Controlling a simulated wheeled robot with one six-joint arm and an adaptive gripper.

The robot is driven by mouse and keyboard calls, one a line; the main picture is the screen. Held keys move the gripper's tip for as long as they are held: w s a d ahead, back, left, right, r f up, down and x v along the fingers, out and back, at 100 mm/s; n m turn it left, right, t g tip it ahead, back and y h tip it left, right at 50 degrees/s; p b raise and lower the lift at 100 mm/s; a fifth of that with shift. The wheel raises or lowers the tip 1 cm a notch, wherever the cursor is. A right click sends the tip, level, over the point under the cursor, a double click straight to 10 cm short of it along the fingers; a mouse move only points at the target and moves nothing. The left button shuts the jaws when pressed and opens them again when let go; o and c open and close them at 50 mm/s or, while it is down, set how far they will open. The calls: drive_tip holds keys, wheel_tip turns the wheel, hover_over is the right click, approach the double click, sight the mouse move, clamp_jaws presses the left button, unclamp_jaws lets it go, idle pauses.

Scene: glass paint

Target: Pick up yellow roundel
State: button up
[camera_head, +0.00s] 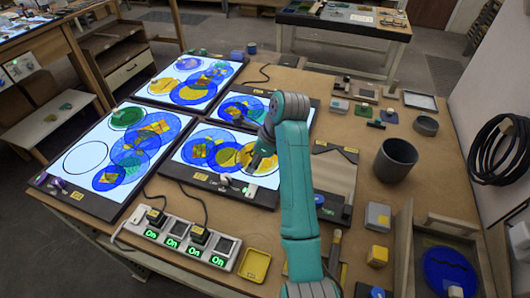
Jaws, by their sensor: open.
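A yellow roundel (245,152) lies at the right end of the near-middle lit panel (180,155), next to overlapping blue discs (197,150). My gripper (256,163), at the end of my teal arm, is over this roundel and hides part of it. Its jaws are small and dark here; they are open, with nothing seen between them. I cannot tell whether the fingertips touch the glass. Another yellow round piece (188,63) lies on the far-left panel.
Near left, a lit panel (85,158) holds blue and green discs. A power strip (185,238) and yellow tray (254,265) lie at the front. A grey cup (395,160), small blocks and a wooden box (440,232) stand on the right.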

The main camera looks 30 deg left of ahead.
drive_tip(key=shift+a+f, duration=0.15)
drive_tip(key=shift+f, duration=0.2)
clamp_jaws()
